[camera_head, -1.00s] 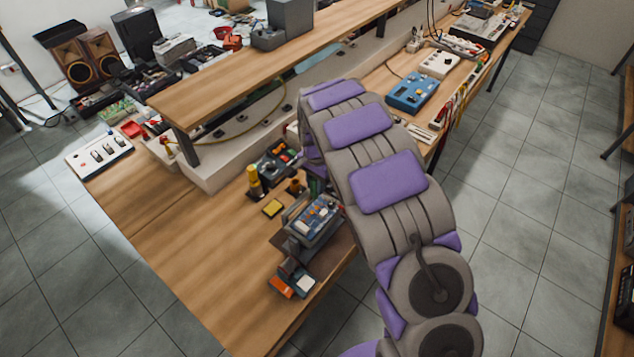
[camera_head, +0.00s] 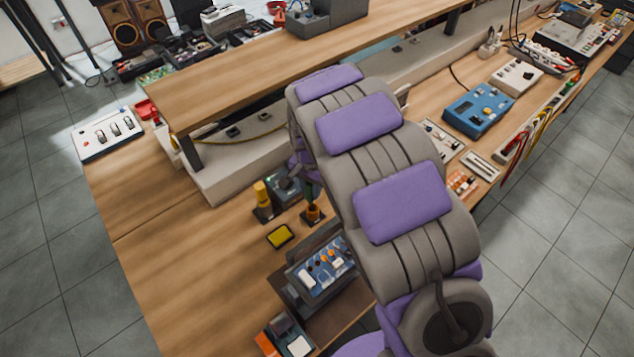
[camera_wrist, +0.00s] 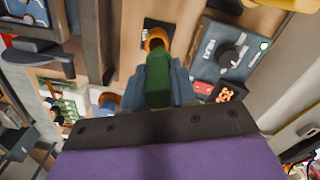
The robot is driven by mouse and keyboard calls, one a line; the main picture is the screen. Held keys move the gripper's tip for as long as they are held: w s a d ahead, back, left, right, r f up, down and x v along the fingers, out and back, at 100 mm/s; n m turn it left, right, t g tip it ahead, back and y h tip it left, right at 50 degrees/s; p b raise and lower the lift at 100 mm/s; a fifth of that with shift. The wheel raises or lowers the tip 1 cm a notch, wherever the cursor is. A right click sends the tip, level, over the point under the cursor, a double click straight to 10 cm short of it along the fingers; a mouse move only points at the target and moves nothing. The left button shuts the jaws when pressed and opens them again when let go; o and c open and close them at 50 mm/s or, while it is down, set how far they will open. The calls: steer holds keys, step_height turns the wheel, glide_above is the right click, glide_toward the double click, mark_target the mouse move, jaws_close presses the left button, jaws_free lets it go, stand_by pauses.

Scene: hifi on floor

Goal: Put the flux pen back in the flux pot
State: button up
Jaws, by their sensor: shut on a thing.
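The flux pen (camera_wrist: 158,78) is a green rod held between the two grey-blue fingers of my gripper (camera_wrist: 159,92) in the wrist view. The flux pot (camera_wrist: 155,36) is a small copper-coloured cup on a dark square base. The pen's far end overlaps the pot's mouth in the wrist view; I cannot tell how deep it sits. In the head view the green pen (camera_head: 309,194) stands roughly upright at the pot (camera_head: 313,214). My gripper is mostly hidden behind my arm there.
A yellow-capped bottle (camera_head: 262,195) stands left of the pot. A yellow sponge tin (camera_head: 280,236) lies in front. A raised shelf (camera_head: 230,75) runs behind.

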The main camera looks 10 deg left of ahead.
steer(key=shift+d, duration=0.25)
steer(key=shift+f, duration=0.25)
steer(key=shift+a+f+b, duration=0.15)
steer(key=shift+f+b, duration=0.35)
steer(key=shift+f, duration=1.95)
steer(key=o, duration=1.6)
